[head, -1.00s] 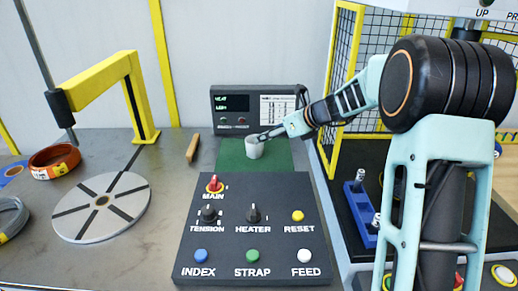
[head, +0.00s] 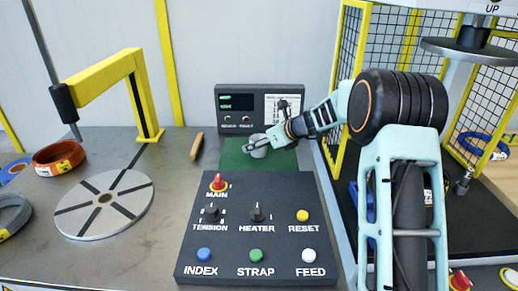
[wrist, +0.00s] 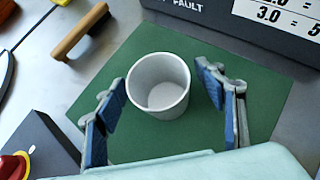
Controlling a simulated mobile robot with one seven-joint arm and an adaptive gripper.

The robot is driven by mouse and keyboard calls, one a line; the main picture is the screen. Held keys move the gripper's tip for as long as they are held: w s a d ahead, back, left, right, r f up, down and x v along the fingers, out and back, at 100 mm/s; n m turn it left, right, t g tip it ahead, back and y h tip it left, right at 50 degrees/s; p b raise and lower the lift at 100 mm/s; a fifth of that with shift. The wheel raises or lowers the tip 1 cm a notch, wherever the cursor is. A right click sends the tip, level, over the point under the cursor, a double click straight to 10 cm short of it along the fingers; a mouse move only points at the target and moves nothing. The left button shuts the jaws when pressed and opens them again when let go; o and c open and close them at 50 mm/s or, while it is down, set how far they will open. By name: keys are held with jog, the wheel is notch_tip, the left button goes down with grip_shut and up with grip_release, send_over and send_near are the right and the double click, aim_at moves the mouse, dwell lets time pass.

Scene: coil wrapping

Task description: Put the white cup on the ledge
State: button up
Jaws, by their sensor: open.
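The white cup (head: 260,147) stands upright on the green mat (head: 232,160) in front of the display box. In the wrist view the cup (wrist: 158,88) looks empty and sits between two blue-padded fingers, with a gap on each side. My gripper (head: 256,144) is open and reaches the cup from the right; it also shows in the wrist view (wrist: 162,92). The fingers partly hide the cup in the head view. I cannot tell which surface is the ledge.
The display box (head: 262,100) stands just behind the mat. The control panel (head: 258,230) with knobs and buttons lies in front. A wooden-handled tool (head: 197,146) lies left of the mat. The round turntable (head: 103,205) and yellow arm (head: 105,75) are at left, yellow-framed mesh (head: 395,50) at right.

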jog(key=shift+c, duration=0.5)
jog(key=c, duration=1.2)
jog(key=shift+o, duration=0.2)
jog(key=shift+r, duration=0.15)
notch_tip(320, 180, up, 9)
jog(key=p, duration=0.3)
jog(key=s+d+f+m+t+h, duration=0.1)
jog(key=s+d+m+h, duration=0.2)
jog(key=s, duration=0.4)
jog(key=s+d+f+m+h, duration=0.1)
jog(key=s+d+m+h, duration=0.3)
jog(key=s+d, duration=0.3)
jog(key=s+d+f+m+t+h, duration=0.1)
jog(key=s+d+m+h, duration=0.2)
jog(key=s+d+m, duration=0.2)
jog(key=shift+s+m+t+h, duration=0.3)
jog(key=shift+s, duration=1.5)
jog(key=shift+w+r+p, duration=0.1)
jog(key=shift+r+p, duration=0.35)
jog(key=shift+r, duration=0.25)
notch_tip(320, 180, up, 16)
jog(key=p, duration=1.5)
jog(key=shift+f+p, duration=0.2)
jog(key=shift+p, duration=0.2)
